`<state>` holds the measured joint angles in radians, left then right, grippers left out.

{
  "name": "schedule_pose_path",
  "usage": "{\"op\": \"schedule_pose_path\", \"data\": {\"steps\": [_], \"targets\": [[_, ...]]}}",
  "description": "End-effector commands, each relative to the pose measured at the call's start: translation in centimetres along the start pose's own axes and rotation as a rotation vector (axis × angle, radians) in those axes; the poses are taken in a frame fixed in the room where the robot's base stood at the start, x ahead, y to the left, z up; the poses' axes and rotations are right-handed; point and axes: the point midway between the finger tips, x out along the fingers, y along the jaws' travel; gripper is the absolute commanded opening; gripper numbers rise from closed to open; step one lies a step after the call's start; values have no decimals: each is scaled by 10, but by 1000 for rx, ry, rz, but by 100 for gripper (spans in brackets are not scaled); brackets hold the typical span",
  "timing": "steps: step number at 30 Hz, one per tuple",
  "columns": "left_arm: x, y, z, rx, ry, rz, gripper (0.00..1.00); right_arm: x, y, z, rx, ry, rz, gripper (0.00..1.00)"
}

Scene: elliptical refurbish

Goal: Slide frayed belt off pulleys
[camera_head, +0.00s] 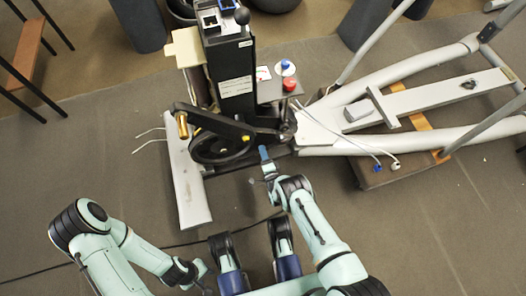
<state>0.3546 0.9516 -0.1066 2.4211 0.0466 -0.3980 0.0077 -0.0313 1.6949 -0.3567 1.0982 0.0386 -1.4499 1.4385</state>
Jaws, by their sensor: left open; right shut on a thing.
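The black drive belt (262,133) appears to run from the large black pulley (221,147) to the small pulley (287,131) on the elliptical's frame. Its frayed part is too small to make out. My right gripper (268,170) is just in front of the belt's near side, between the pulleys. It is shut on a small blue piece (263,152) that points up at the belt; I cannot tell if they touch. My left gripper (196,276) is open and low in the view, well apart from the machine, with its fingers hard to see.
A dark crank arm (205,118) with a brass-coloured end crosses over the large pulley. A black upright housing (232,75) rises behind. A small stand (282,88) holds blue and red knobs. Loose white wires lie at left.

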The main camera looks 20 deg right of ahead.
Motion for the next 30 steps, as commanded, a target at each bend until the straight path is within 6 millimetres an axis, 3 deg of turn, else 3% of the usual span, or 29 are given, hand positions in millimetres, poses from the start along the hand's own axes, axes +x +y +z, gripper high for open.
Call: {"op": "schedule_pose_path", "data": {"steps": [30], "targets": [[-5,0,2,0,0,0,43,-9,0,0,1,0,0,0]]}}
